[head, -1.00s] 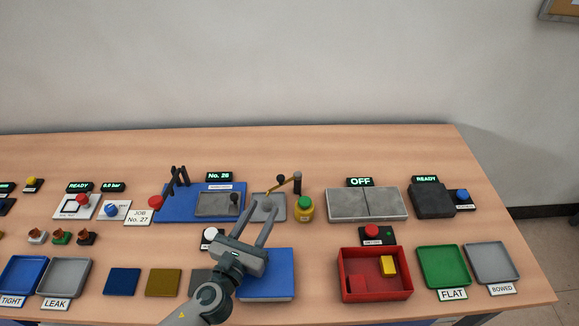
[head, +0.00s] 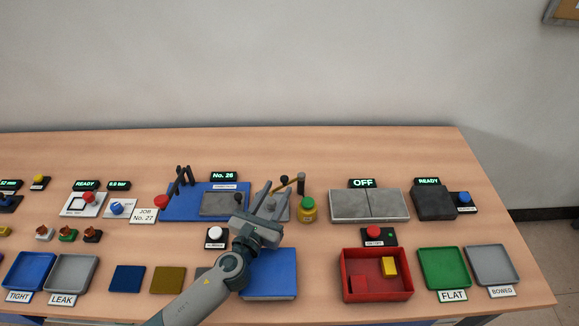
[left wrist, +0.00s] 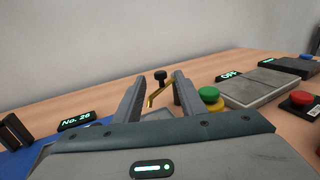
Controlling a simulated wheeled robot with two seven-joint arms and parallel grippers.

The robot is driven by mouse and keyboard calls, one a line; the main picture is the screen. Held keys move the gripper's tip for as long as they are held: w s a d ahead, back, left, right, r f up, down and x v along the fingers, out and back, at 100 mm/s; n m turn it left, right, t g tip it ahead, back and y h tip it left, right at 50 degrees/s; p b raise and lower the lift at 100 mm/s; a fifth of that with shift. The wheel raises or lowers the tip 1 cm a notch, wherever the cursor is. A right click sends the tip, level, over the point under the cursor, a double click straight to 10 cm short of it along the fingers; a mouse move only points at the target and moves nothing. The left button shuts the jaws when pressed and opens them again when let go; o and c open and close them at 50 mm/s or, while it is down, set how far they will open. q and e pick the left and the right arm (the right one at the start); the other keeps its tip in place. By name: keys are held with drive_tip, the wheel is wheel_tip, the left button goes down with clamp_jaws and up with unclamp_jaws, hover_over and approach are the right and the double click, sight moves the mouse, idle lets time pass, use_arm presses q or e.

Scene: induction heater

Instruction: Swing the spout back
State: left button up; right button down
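The spout (head: 290,182) is a thin brass arm with a black knob, reaching left from a dark post (head: 301,184) over a small grey tray at the back middle of the table. My left gripper (head: 273,190) is open and empty, its fingers pointing at the spout and covering part of the tray and the spout's free end in the head view. In the left wrist view the spout (left wrist: 155,96) and its black knob (left wrist: 160,76) show between the two fingers, apparently beyond the tips. I cannot tell whether a finger touches it. My right gripper is not in view.
A blue fixture (head: 180,203) with black uprights is left. A grey two-part plate (head: 350,204) lies right. A red bin (head: 376,290) and a blue block (head: 270,280) are nearer.

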use_arm(q)
drive_tip(key=x, duration=1)
clamp_jaws()
